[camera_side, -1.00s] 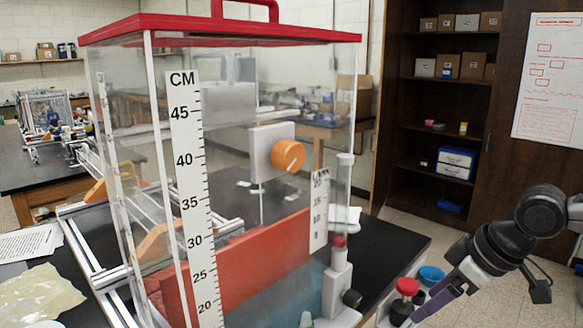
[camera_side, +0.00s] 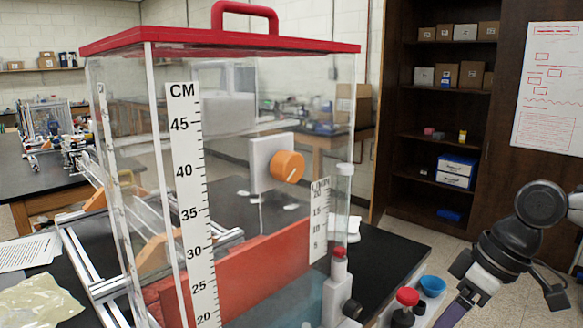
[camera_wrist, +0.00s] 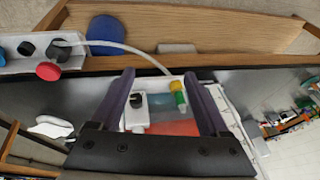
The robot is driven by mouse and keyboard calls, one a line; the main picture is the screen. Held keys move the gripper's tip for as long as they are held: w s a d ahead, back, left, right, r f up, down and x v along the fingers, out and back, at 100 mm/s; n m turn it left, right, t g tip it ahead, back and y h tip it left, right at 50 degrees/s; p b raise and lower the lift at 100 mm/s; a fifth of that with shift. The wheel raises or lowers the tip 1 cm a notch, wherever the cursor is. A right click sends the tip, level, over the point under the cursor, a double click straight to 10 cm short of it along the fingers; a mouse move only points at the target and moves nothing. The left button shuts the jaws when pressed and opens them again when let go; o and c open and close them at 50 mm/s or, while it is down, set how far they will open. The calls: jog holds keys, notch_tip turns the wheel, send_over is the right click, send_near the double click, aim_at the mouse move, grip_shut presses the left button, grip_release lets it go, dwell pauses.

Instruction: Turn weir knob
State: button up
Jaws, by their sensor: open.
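The orange round knob (camera_side: 287,167) sits on a white plate (camera_side: 262,150) at the clear tank in the side view. A pale line marks its face. A red-orange slab (camera_side: 240,272) stands low inside the tank. My gripper (camera_wrist: 159,74) shows in the wrist view as two purple fingers, spread apart with nothing held between them. In the side view a purple part of it is at the lower right edge, well apart from the knob and partly cut off. I cannot make out the orange knob in the wrist view.
The tank has a red lid (camera_side: 220,40) with a handle and a CM scale (camera_side: 192,200). Aluminium rails (camera_side: 92,265) lie left. The wrist view shows a yellow-green fitting (camera_wrist: 178,92).

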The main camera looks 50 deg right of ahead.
aim_at(288, 182)
jog(key=w+a+r+m+g+y, duration=0.1)
jog(key=w+a+r+y, duration=0.1)
jog(key=a+r+y, duration=0.45)
jog(key=w+a+r+g+y, duration=0.1)
jog(key=w+a+r+y, duration=0.15)
jog(key=r, duration=0.65)
jog(key=w+d+r+m+t+y, duration=0.2)
jog(key=w+d+r+t+y, duration=0.15)
jog(key=w+d+r, duration=0.55)
jog(key=shift+t, duration=0.35)
jog(key=x, duration=0.9)
jog(key=r+x, duration=0.1)
jog(key=x, duration=0.4)
jog(key=shift+s+a, duration=0.15)
jog(key=shift+s, duration=0.1)
grip_shut()
jog(key=shift+m, duration=0.3)
